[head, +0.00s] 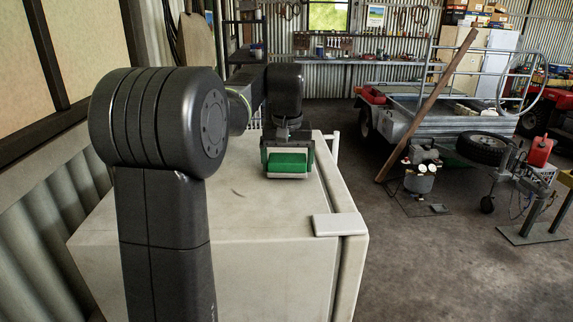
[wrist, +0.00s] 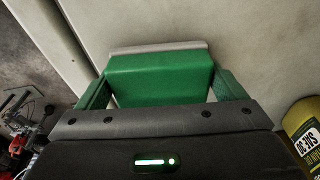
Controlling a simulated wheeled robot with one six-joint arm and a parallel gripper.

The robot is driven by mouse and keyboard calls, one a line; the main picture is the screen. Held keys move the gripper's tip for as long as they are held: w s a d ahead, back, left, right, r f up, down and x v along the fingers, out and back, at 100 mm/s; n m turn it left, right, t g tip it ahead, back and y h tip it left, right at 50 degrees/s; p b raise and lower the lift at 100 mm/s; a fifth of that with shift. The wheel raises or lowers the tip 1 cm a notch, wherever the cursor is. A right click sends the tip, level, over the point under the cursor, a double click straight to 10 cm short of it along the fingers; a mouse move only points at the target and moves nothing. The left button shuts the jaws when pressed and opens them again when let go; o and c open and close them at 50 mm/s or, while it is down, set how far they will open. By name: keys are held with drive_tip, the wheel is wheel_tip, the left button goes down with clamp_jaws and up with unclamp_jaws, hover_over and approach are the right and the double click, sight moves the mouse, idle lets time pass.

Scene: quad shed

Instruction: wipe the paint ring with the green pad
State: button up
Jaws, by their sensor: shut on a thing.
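My gripper (head: 287,158) is shut on the green pad (head: 287,163), low over the pale top of a chest-like box (head: 200,215). The pad has a light grey layer along its lower edge. It also shows in the wrist view (wrist: 160,78), between the two green fingers of my gripper (wrist: 162,90). I cannot tell for sure whether the pad touches the top. A short dark curved mark (head: 238,193) lies on the top, left of and nearer than the pad. It may be part of the paint ring; no full ring shows.
A pale flat block (head: 339,224) sits at the top's near right edge. A yellow bottle (wrist: 304,132) marked SAE 30 shows at the right of the wrist view. A trailer (head: 430,115), a leaning plank (head: 428,103) and a compressor (head: 420,170) stand on the floor to the right.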

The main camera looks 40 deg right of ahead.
sight(287, 158)
drive_tip(key=shift+r, duration=2.65)
drive_tip(key=shift+r, duration=1.5)
